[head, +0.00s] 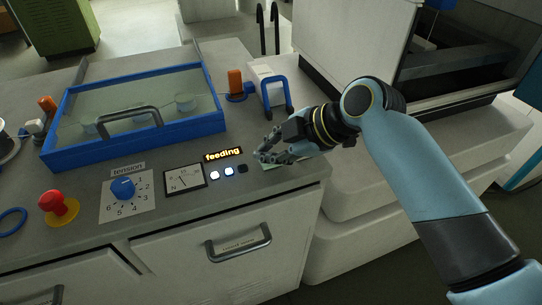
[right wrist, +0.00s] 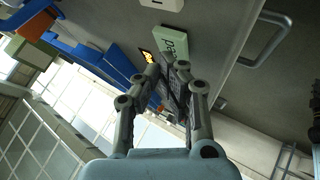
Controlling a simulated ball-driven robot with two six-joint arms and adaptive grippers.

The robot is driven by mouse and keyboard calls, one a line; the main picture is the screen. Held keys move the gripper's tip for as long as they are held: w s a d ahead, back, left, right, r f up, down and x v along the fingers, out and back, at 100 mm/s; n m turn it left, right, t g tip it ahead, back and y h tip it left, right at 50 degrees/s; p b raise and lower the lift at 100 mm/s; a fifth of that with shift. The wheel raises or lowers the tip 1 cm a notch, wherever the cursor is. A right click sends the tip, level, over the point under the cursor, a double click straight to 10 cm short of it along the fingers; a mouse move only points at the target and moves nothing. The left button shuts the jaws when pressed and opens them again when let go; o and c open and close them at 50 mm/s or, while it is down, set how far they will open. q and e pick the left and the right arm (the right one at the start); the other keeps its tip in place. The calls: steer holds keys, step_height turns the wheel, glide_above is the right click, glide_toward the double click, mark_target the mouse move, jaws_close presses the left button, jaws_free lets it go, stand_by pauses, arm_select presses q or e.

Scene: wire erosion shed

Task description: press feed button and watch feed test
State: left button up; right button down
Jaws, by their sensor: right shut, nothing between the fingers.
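My right gripper (head: 262,156) reaches in from the right over the bench's front right corner, shut and empty. Its fingertips are just right of the lit display (head: 223,154), which reads "feeding" in orange. A pale green piece (head: 272,166) lies under the fingers, mostly hidden. In the right wrist view the green piece (right wrist: 174,45) shows dark lettering, partly covered by the closed fingers (right wrist: 172,68). I cannot tell whether the fingertips touch it. Below the display, two small lamps (head: 228,171) glow white and a third (head: 242,168) is dark. My left gripper is not in view.
A blue-framed glass-lidded tray (head: 190,130) with a dark handle stands at the back left. A red knob (head: 58,204), a blue tension dial (head: 123,187) and a gauge (head: 185,178) line the front. A blue bracket (head: 276,84) stands behind my gripper.

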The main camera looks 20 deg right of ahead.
steer(key=shift+r+p, duration=0.4)
steer(key=shift+r, duration=0.2)
step_height(320, 180, up, 5)
steer(key=p, duration=0.4)
steer(key=shift+p, duration=0.4)
steer(key=shift+s, duration=0.1)
